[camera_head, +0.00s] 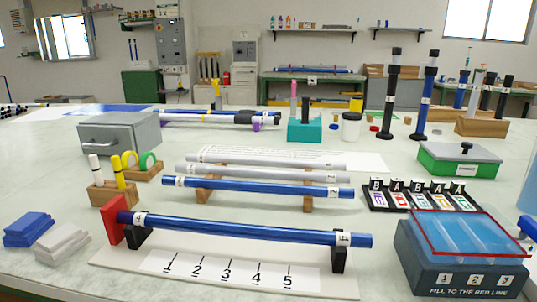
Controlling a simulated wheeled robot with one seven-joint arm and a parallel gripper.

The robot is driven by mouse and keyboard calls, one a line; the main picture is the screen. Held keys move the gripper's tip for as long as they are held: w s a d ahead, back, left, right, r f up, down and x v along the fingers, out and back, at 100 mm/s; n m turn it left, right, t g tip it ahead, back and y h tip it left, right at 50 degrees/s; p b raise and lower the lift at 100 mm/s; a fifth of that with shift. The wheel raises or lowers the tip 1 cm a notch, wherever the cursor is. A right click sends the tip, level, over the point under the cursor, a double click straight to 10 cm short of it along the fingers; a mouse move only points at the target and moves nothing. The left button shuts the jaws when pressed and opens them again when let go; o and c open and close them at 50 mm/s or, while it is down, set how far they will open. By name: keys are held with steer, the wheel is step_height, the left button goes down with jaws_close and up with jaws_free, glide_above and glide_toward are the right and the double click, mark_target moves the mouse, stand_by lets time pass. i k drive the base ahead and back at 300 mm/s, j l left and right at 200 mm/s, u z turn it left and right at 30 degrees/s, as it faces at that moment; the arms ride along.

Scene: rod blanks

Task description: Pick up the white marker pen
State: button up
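The lower end of the white pen is hidden in the holder. My gripper is not in view.
Rolls of yellow and green tape (147,161) sit right behind the holder. A grey metal box (120,133) stands farther back. A blue rod (240,228) lies across a stand in front, its red end stop (111,220) close to the holder. Blue and grey pads (30,228) lie front left.

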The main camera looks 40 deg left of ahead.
mark_target(93, 159)
steer(key=u, duration=2.8)
